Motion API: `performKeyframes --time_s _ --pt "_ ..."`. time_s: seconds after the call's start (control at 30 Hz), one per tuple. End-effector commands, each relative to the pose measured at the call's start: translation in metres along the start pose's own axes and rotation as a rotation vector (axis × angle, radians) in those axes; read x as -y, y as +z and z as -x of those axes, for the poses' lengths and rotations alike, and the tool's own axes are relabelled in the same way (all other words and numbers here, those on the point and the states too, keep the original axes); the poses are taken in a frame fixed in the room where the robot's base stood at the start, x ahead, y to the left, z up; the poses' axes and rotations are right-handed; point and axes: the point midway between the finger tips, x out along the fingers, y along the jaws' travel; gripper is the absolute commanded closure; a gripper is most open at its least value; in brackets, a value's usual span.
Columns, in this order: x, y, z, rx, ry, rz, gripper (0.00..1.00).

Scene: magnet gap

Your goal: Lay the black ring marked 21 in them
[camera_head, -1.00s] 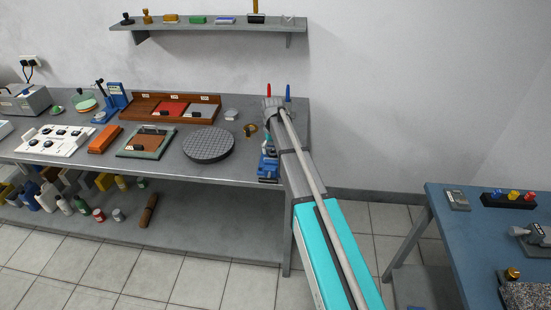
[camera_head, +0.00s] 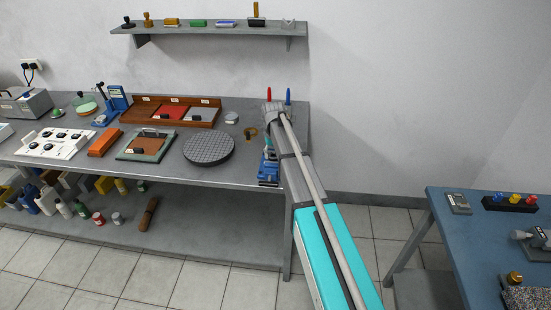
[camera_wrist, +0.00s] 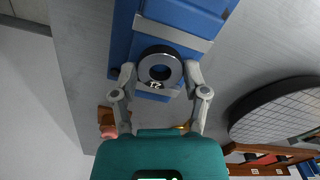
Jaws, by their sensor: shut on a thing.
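The black ring (camera_wrist: 160,51), with a pale mark that looks like 21, is between the fingertips of my gripper (camera_wrist: 160,76) in the wrist view. My gripper is shut on the ring's outer sides. Behind the ring is a blue vise (camera_wrist: 190,18) with two pale grey jaw strips; the ring overlaps the gap between them. I cannot tell whether the ring touches the jaws or is above them. In the head view the vise (camera_head: 268,172) stands at the bench's front right edge, and my arm hides the ring.
A round dark grid-topped plate (camera_head: 209,149) lies left of the vise. A red and a blue upright piece stand at the bench's back right corner. A wooden tray (camera_head: 140,108) stands farther left.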

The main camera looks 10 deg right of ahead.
Motion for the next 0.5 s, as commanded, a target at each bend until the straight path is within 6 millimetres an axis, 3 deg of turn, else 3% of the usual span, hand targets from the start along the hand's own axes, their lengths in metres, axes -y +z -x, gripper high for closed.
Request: performKeyframes --time_s 0.5 --pt "0.0 0.0 0.028 -0.001 0.0 0.0 0.83"
